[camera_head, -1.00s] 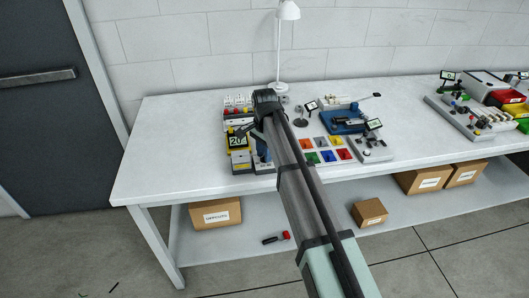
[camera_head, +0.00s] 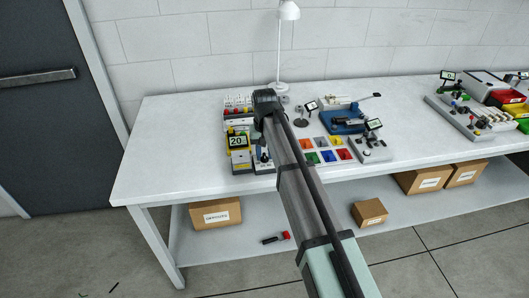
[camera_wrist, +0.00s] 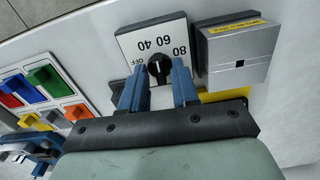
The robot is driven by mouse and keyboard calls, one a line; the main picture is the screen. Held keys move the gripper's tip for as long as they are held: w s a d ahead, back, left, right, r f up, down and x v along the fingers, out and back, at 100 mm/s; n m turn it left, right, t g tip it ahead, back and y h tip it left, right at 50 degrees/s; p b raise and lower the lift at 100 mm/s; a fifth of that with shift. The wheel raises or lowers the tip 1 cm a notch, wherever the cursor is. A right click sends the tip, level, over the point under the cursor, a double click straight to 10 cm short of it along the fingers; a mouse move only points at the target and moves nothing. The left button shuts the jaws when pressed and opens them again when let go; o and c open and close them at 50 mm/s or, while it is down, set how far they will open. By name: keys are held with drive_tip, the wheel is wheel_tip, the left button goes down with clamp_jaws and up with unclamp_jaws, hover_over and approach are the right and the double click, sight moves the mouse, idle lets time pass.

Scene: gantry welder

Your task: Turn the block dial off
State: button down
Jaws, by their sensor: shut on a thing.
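The block dial (camera_wrist: 133,41) is a white square plate marked OFF, 40, 60 and 80, with a round black knob (camera_wrist: 159,69) in the wrist view. My gripper (camera_wrist: 159,72) has its two blue fingers on either side of the knob and is shut on it. The knob carries a small white mark, but its exact setting is hard to read. In the head view my arm and gripper hide most of the dial. A yellow-framed display (camera_head: 236,141) left of my gripper reads 20.
A grey box with a yellow label (camera_wrist: 236,52) stands close to the right of the dial in the wrist view. Coloured bins (camera_wrist: 40,83) lie to the left. A white lamp (camera_head: 279,45) stands behind. Bare table (camera_head: 165,150) lies at the left.

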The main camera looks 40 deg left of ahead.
sight(264, 155)
drive_tip(key=n, duration=1.4)
idle(0.5)
drive_tip(key=c, duration=1.2)
unclamp_jaws()
drive_tip(key=shift+r, duration=0.15)
wheel_tip(264, 155, up, 14)
drive_tip(key=shift+f, duration=0.25)
